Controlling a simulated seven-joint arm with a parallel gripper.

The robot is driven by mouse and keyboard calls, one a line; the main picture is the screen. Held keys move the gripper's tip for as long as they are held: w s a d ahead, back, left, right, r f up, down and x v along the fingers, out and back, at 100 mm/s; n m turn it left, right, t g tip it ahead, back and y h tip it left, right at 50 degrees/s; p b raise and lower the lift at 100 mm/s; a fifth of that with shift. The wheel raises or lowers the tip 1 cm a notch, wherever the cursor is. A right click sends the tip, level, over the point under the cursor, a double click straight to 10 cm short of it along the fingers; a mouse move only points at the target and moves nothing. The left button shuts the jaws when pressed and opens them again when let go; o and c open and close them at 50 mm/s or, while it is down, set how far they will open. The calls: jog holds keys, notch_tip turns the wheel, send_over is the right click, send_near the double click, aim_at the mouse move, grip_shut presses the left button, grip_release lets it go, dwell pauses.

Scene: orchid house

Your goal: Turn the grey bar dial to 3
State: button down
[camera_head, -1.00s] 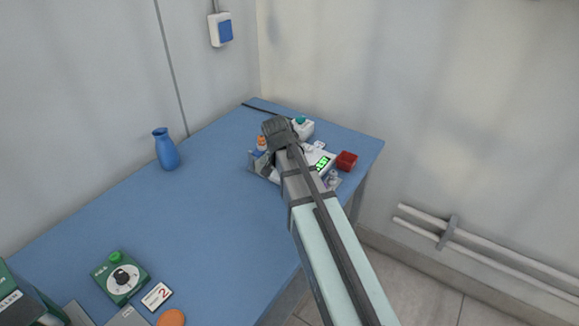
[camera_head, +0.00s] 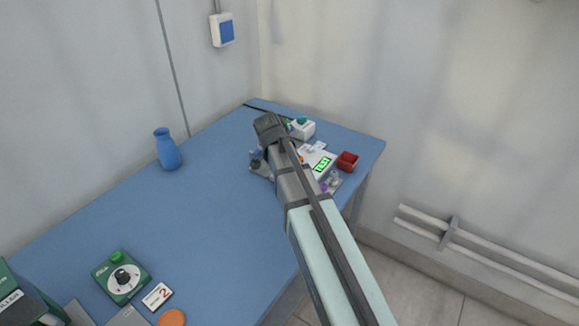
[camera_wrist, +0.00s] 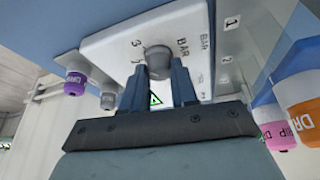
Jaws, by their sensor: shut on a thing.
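In the wrist view the grey bar dial (camera_wrist: 158,60) sits on a white panel (camera_wrist: 110,45). My gripper (camera_wrist: 158,74) is shut on the dial, with one blue-grey finger on each side. A "3" and the word "BAR" are printed on the panel near the dial. I cannot tell which mark the dial points to. In the head view my arm's end covers the dial and fingertips. A white device (camera_head: 313,153) with a lit green display (camera_head: 322,164) shows beside the arm.
A red container (camera_head: 347,161) and a white box with a green button (camera_head: 302,129) stand close to the arm. A blue vase (camera_head: 168,150) and green dial box (camera_head: 121,278) stand left; the middle table is clear.

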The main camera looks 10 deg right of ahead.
jog(key=shift+s, duration=0.1)
jog(key=c, duration=0.9)
grip_release()
jog(key=shift+r, duration=0.1)
jog(key=v, duration=1.3)
jog(key=shift+a+r, duration=0.1)
jog(key=shift+r, duration=0.2)
